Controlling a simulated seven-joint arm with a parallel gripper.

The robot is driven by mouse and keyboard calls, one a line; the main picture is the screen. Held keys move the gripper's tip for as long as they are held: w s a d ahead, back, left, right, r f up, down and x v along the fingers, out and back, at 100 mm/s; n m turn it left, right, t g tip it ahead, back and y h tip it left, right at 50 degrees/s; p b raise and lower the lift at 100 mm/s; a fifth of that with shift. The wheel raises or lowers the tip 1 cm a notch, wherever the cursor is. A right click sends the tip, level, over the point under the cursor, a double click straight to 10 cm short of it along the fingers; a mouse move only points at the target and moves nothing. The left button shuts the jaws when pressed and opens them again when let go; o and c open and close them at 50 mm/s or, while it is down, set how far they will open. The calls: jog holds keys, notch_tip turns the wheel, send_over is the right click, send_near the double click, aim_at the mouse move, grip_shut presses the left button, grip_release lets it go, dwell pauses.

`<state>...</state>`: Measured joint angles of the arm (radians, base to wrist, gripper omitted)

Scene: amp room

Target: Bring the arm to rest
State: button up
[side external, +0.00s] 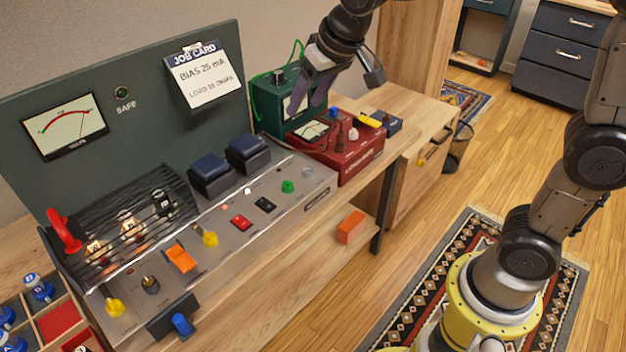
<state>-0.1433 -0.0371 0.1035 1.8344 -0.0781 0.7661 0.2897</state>
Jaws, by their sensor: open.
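My gripper (335,92) is at the top middle of the side external view, above the green box and the red box at the back of the bench. Its fingers are spread apart and nothing shows between them. One finger hangs in front of the green box (268,107); the other is to the right. I cannot tell whether the near finger touches the box. My arm reaches up from its base on the rug at the right and leaves the frame at the top.
The amp panel (240,235) carries switches and knobs on the bench (262,292). A job card (204,76) hangs on its upright back. A parts tray (55,322) is at lower left.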

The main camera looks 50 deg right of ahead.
jog(key=s+d+r+t, duration=0.1)
jog(key=s+d+r, duration=0.2)
jog(key=s, duration=0.4)
jog(key=s+d+f, duration=0.1)
jog(key=s+f, duration=0.2)
jog(key=s, duration=0.6)
jog(key=s+f+n, duration=0.1)
jog(key=s+f, duration=0.2)
jog(key=s, duration=0.6)
jog(key=shift+s+d+f+g, duration=0.15)
jog(key=shift+s+d+g, duration=0.05)
jog(key=shift+d+g, duration=0.2)
jog(key=shift+c, duration=0.3)
